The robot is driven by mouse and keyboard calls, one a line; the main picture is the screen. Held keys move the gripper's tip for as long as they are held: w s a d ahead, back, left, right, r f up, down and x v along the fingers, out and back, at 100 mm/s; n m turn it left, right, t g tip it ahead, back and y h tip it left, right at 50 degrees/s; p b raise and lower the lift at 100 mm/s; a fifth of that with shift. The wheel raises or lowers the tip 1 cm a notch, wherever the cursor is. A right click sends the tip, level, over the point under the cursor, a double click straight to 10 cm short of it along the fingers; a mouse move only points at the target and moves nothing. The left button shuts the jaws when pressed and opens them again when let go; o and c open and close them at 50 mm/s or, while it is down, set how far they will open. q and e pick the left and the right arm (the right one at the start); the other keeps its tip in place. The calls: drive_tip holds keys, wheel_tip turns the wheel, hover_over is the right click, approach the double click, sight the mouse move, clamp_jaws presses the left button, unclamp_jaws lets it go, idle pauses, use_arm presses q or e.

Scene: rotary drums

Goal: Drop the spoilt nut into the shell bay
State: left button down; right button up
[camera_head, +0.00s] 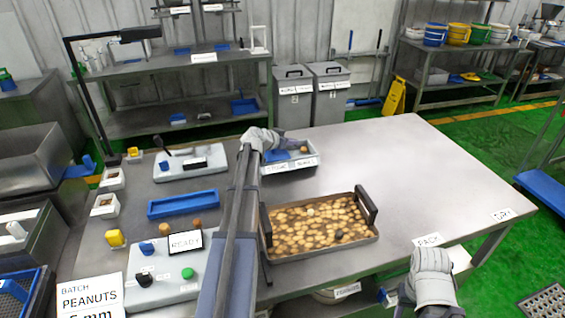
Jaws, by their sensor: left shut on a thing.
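My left gripper (297,147) reaches over a small white labelled tray (290,168) at the back middle of the table. It is shut, with a small brown nut (304,149) at its fingertips, over the tray's right part. I take this tray for the shell bay, but its label is too small to read surely. A blue item (276,156) lies in the tray's left part. My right gripper (428,282) is at the table's front right edge; its fingers do not show clearly.
A dark-handled tray of nuts (325,252) stands mid-table, with a few greyish pieces among them. A blue tray (183,204), a READY sign (186,241) and a button panel (165,275) are on the left.

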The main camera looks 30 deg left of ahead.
sight(279, 158)
use_arm(q)
drive_tip(key=shift+f+b, duration=0.45)
drive_tip(key=shift+f, duration=0.45)
use_arm(e)
drive_tip(key=shift+f, duration=0.85)
use_arm(q)
drive_tip(key=shift+r, duration=0.1)
drive_tip(key=c, duration=0.8)
unclamp_jaws()
drive_tip(key=shift+o, duration=0.2)
drive_tip(key=shift+s, duration=0.1)
use_arm(e)
drive_tip(key=shift+r, duration=0.1)
use_arm(q)
drive_tip(key=p+v, duration=0.3)
drive_tip(key=v, duration=0.3)
drive_tip(key=shift+s+r+p, duration=0.3)
drive_tip(key=shift+p, duration=0.05)
drive_tip(key=shift+s+a+r, duration=0.1)
drive_tip(key=shift+s, duration=0.3)
use_arm(e)
wheel_tip(279, 158, up, 4)
drive_tip(key=shift+f, duration=0.2)
